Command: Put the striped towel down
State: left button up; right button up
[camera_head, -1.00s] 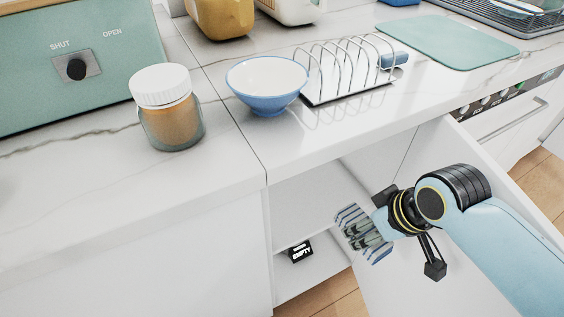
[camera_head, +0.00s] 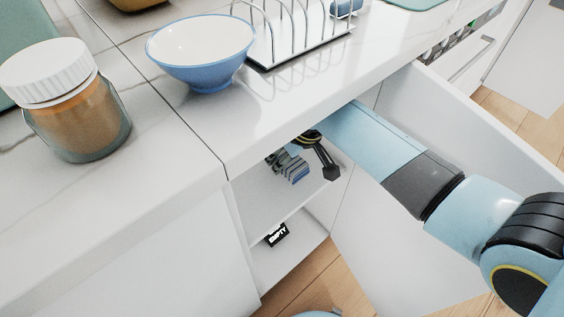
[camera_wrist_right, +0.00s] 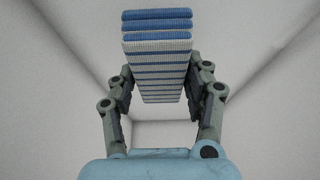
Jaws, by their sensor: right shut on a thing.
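The striped towel (camera_wrist_right: 158,66), folded, blue and white, is between the fingers of my right gripper (camera_wrist_right: 160,95), which is shut on it, in the right wrist view. In the head view the towel (camera_head: 294,168) shows small inside the open cabinet, above its shelf (camera_head: 268,206). My right gripper (camera_head: 285,157) is partly hidden there under the counter edge. I cannot tell whether the towel touches the shelf. My left gripper is not in view.
The open cabinet door (camera_head: 440,105) stands beside my right arm. A black "EMPTY" label (camera_head: 277,235) is on the lower level. A blue bowl (camera_head: 200,75), a jar (camera_head: 75,125) and a metal rack (camera_head: 295,45) stand on the counter (camera_head: 180,135) above.

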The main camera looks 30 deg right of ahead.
jog(key=shift+w+f, duration=0.15)
jog(key=shift+w, duration=0.35)
notch_tip(320, 180, down, 3)
jog(key=shift+a+f+b, duration=0.1)
jog(key=shift+f+b, duration=0.1)
jog(key=shift+b, duration=0.6)
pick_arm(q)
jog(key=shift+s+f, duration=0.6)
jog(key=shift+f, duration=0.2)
pick_arm(e)
jog(key=shift+r, duration=0.1)
jog(key=o, duration=1.1)
